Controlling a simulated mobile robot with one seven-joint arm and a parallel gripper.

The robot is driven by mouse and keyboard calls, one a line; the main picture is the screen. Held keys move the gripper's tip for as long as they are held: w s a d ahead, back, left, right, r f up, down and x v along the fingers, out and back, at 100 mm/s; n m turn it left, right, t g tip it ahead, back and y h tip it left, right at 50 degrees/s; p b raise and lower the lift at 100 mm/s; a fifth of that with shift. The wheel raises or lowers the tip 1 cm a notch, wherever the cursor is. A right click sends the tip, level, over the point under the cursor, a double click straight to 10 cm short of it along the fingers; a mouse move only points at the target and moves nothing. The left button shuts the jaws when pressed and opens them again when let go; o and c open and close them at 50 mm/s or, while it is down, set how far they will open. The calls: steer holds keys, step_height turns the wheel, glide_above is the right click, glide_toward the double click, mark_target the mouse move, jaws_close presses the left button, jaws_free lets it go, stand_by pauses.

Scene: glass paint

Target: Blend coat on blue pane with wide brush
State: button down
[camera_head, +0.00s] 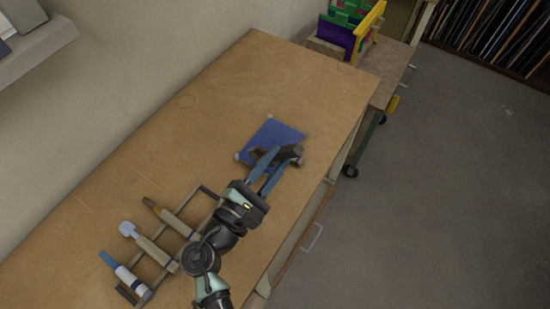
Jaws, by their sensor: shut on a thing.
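The blue pane (270,134) lies flat near the middle of the wooden table, with small pale spots at its corners. My gripper (275,167) is over the near right part of the pane, its two blue fingers pointing toward it. It is shut on a dark brush-like tool (291,153), which I take to be the wide brush. The tool lies across the near right edge of the pane. Its bristles and whether they touch the pane cannot be told. My gripper and the tool hide part of the pane.
A wooden rack (197,231) with several brush-like tools stands at the near left of the table (265,75). A cart (387,88) holding coloured panels is beyond the far right edge. The table's far half is clear. A shelf (35,50) juts from the wall at upper left.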

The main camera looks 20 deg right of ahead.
steer(key=shift+d, duration=0.1)
steer(key=shift+b+x, duration=1.2)
steer(key=shift+x, duration=5.45)
steer(key=shift+w+a+r+b, duration=0.2)
steer(key=shift+w+a, duration=0.4)
steer(key=shift+w, duration=0.1)
steer(key=shift+w+a+r+b, duration=0.2)
steer(key=shift+w+a, duration=0.35)
steer(key=shift+w, duration=0.15)
steer(key=shift+w+a+r+b, duration=0.2)
steer(key=shift+w+a, duration=0.4)
steer(key=shift+w, duration=0.15)
steer(key=shift+f+b, duration=0.3)
steer(key=shift+f, duration=0.1)
